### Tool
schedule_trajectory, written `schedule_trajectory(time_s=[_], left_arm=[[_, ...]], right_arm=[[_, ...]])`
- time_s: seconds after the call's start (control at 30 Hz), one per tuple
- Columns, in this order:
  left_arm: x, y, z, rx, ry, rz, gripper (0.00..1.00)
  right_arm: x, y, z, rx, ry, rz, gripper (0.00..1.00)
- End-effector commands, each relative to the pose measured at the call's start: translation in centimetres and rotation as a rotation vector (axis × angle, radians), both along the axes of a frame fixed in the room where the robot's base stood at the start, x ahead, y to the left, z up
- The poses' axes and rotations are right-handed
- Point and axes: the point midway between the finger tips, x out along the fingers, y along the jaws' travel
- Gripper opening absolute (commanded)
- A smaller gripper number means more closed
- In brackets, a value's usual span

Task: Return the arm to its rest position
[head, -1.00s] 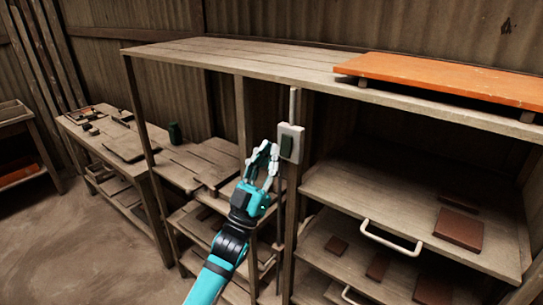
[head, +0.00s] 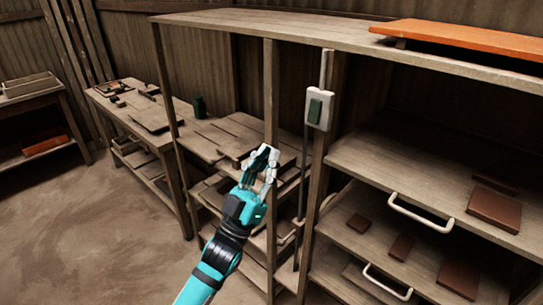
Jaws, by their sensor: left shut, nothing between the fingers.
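My left gripper (head: 263,163) is in the middle of the head view, at the end of my teal and black arm that comes up from the bottom. Its fingers are shut with nothing between them. It is in front of the wooden shelf posts, below and to the left of a white switch box (head: 325,92) with a dark green rocker (head: 315,110). A clear gap separates the gripper from the switch. My right gripper is not in view.
A wooden rack (head: 430,165) with white-handled trays and brown tiles (head: 494,209) stands at the right. An orange board (head: 470,38) lies on its top. A workbench (head: 150,140) stands at the back left. The floor (head: 110,230) at the left is clear.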

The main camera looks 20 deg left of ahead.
Motion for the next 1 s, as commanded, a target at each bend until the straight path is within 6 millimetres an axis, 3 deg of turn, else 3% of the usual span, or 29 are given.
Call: schedule_trajectory(time_s=[0.33, 0.47, 0.57, 0.73, 0.87, 1.0], left_arm=[[0.2, 0.0, -0.2, 0.001, 0.007, 0.001, 0.00], [1.7, 0.1, -3.4, 0.010, 0.092, 0.021, 0.00], [3.7, 0.4, -8.8, 0.029, 0.235, 0.054, 0.00], [5.8, 0.9, -21.7, 0.083, 0.545, 0.114, 0.00], [5.0, 1.3, -31.8, 0.135, 0.776, 0.149, 0.00], [2.0, 1.6, -42.1, 0.198, 1.018, 0.174, 0.00]], right_arm=[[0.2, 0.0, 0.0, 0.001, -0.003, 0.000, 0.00], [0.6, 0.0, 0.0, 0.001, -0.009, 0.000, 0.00], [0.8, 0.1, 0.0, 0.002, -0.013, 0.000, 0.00], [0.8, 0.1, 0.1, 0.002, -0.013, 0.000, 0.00], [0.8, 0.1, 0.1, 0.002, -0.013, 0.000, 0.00], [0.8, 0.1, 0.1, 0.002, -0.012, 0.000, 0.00]])
